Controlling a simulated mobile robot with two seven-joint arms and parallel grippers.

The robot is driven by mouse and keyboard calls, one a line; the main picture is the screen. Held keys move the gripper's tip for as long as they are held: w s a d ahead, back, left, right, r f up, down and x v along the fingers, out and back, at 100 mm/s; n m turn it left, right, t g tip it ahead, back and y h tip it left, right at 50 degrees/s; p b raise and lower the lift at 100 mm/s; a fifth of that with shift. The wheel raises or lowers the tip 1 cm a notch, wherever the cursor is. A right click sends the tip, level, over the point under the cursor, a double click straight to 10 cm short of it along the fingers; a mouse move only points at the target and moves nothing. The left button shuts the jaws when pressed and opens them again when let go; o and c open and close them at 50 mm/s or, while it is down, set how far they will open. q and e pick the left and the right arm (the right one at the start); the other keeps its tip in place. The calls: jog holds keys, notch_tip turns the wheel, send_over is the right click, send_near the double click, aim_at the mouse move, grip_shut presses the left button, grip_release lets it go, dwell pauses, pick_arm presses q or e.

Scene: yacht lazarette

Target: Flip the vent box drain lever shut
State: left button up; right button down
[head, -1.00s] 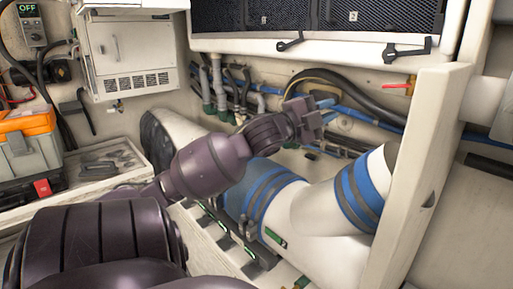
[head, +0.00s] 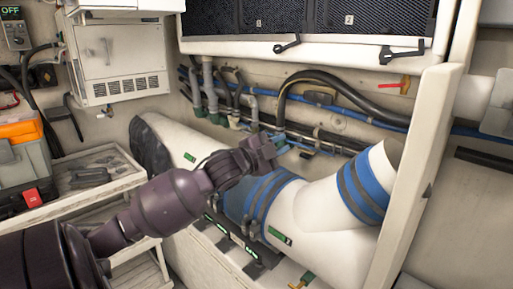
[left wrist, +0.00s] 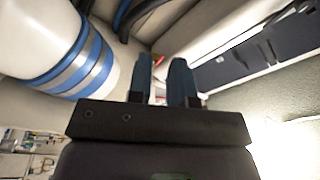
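Two dark mesh vent panels, numbered 1 (head: 272,16) and 2 (head: 376,20), sit in a white box at the top. A black lever lies below each: the left lever (head: 287,46) is tilted, the right lever (head: 402,51) lies nearly level. A red lever (head: 391,85) is on the wall below. No label shows which is the drain lever. My left gripper (head: 275,145) is above the white duct, below and apart from the levers. In the left wrist view its two blue fingers (left wrist: 162,82) stand apart with nothing held between them. My right gripper is out of view.
A thick white duct (head: 318,212) with blue bands crosses below the gripper. Hoses and pipes (head: 330,88) run along the back wall. A white post (head: 420,165) stands at right. A white vented cabinet (head: 120,55) and an orange-topped toolbox (head: 22,155) are at left.

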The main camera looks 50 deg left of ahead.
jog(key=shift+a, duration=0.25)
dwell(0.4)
